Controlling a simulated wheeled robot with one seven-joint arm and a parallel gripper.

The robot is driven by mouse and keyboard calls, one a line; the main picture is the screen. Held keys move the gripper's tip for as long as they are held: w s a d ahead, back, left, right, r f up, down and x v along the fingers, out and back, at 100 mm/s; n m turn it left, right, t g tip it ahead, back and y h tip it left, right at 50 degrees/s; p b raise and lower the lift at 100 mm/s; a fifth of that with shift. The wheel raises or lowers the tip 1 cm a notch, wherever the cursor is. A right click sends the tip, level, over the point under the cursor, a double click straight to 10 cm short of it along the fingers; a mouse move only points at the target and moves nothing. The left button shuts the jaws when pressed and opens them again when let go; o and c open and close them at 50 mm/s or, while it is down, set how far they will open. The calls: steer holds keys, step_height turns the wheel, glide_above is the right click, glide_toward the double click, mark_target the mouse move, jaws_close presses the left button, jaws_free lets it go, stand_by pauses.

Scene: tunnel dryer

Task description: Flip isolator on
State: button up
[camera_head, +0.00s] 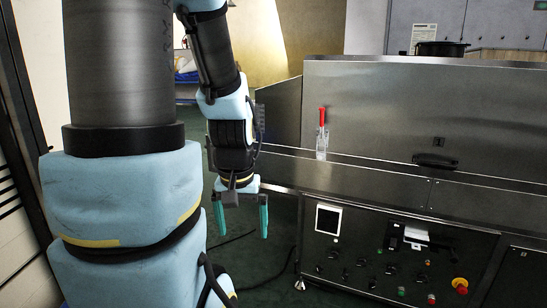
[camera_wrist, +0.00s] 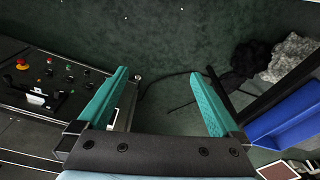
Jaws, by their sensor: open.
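My gripper (camera_head: 244,228) hangs pointing down to the left of the steel dryer, its two green fingers apart and nothing between them. In the wrist view the open fingers (camera_wrist: 163,85) have dark green floor beyond them. The control panel (camera_head: 345,262) is on the dryer's front, to the right of my gripper. It carries small knobs, a red mushroom button on yellow (camera_head: 459,285) and a black-and-white switch-like fitting (camera_head: 416,237). The panel also shows at left in the wrist view (camera_wrist: 62,92). I cannot tell which fitting is the isolator or its position.
A red-handled clamp (camera_head: 322,116) stands upright on the dryer's ledge. A black handle (camera_head: 435,161) sticks out of the dryer's front. A white-framed screen (camera_head: 328,219) is at the panel's left. Dark cables lie on the floor. A blue bin (camera_wrist: 290,118) is at right.

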step_height(320, 180, up, 13)
steer(key=p, duration=1)
steer(key=shift+f, duration=0.15)
